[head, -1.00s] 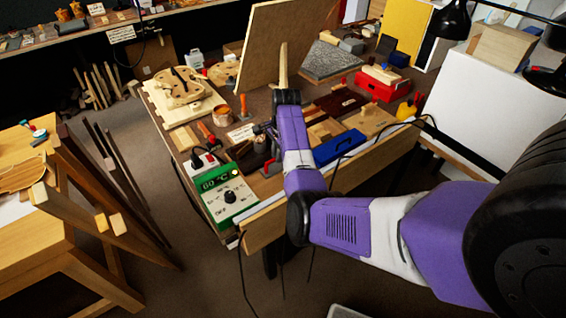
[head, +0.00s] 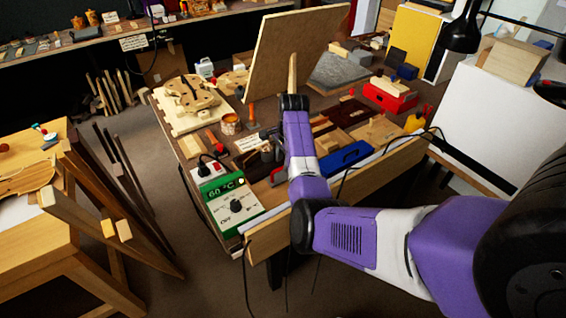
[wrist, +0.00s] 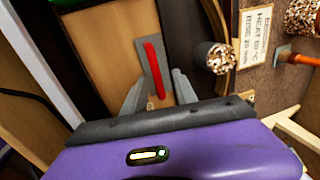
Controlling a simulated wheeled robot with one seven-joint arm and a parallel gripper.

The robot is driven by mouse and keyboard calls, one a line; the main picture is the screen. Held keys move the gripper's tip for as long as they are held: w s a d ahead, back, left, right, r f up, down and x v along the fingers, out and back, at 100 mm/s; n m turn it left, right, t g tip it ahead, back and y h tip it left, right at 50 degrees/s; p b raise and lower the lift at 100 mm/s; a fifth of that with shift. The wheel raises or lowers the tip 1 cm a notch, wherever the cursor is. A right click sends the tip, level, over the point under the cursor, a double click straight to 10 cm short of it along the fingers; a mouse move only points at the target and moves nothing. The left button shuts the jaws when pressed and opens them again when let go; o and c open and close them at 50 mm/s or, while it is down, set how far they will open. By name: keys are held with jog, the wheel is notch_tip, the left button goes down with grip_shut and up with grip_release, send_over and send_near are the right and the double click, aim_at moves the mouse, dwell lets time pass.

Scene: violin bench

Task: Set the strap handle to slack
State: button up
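A red strip on a grey plate, which I take for the strap handle (wrist: 154,70), shows in the wrist view against a brown wooden surface. My gripper (wrist: 159,80) is open, with one grey finger on each side of the handle's lower part. I cannot tell whether the fingers touch it or how far above it they are.
A green heater box (head: 228,200) reading 60 °C stands at the bench's front left corner. A speckled round piece (wrist: 219,58) and a sign (wrist: 255,38) lie right of the handle. A blue box (head: 345,158) lies right of my arm. A large wooden panel (head: 285,55) stands behind.

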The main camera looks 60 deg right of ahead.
notch_tip(320, 180, up, 7)
jog(key=s, duration=0.1)
jog(key=shift+a+f, duration=0.2)
jog(key=shift+a, duration=0.15)
dwell(0.4)
